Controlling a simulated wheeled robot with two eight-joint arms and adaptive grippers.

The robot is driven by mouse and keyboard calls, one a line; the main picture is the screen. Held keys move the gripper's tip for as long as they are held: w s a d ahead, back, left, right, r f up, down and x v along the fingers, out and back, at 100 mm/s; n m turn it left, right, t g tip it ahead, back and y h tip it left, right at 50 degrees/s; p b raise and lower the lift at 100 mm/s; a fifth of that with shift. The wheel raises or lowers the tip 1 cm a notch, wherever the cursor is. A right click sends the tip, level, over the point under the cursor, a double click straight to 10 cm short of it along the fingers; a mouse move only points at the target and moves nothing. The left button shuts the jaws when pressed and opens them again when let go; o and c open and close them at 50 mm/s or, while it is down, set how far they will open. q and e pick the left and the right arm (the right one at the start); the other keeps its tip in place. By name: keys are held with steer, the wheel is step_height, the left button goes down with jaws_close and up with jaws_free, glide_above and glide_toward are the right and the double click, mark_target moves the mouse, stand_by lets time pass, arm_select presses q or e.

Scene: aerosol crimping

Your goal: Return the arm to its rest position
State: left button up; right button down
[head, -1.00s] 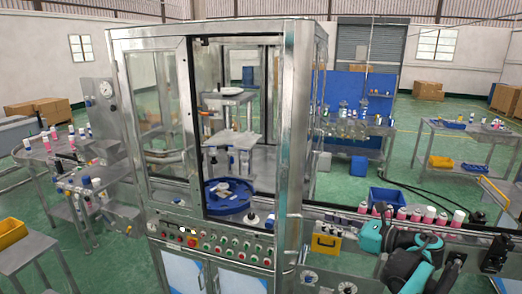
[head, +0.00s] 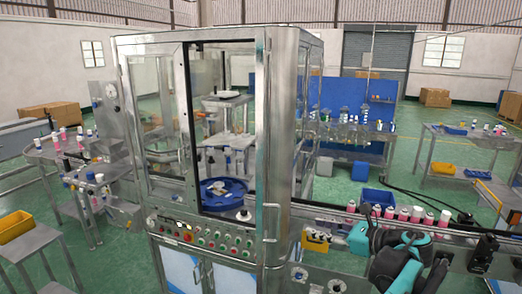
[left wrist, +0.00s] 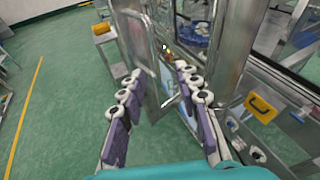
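My arm (head: 405,265), teal and black, shows folded at the lower right of the head view, in front of the conveyor. Its fingers cannot be made out there. In the left wrist view my left gripper (left wrist: 158,72) has its two purple-grey fingers with white-rimmed round joints spread wide apart. Nothing is between them. The lower front of the metal machine and its door lie beyond the fingers, with green floor to the left. My right gripper is not in view.
The glazed crimping machine (head: 278,150) stands in the middle, with a blue round table (head: 225,199) inside. Pink and white cans (head: 403,213) line the conveyor at right. A yellow box (head: 316,240) sits on the machine's right side; it also shows in the left wrist view (left wrist: 261,108).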

arm_select(q)
steer(key=s+a+f+n+g+h+b, duration=0.1)
steer(key=s+a+f+n+h+b, duration=0.15)
steer(key=a, duration=0.55)
steer(key=s+a+f+n+g+h+b, duration=0.1)
steer(key=s+a+f+n+g+b, duration=0.2)
steer(key=a, duration=0.6)
steer(key=s+a+f+n+h+b, duration=0.1)
steer(key=s+a+f+n+h, duration=0.1)
steer(key=a+f+n, duration=0.45)
steer(key=s+a+f+n+h+b, duration=0.1)
steer(key=s+a+f+n+b, duration=0.1)
steer(key=s+f, duration=0.4)
steer(key=s+a+f+n+h+b, duration=0.2)
steer(key=s+a+f+n, duration=0.3)
steer(key=s+f+n, duration=0.1)
steer(key=s+a+f+n+t+h+b, duration=0.1)
steer(key=s+a+f+n+h+b, duration=0.1)
steer(key=s+f+n, duration=0.3)
steer(key=s+a+f, duration=0.1)
steer(key=s, duration=0.2)
steer(key=shift+s+a+f+n, duration=0.25)
steer(key=shift+a+f+n, duration=0.05)
steer(key=shift+f, duration=0.1)
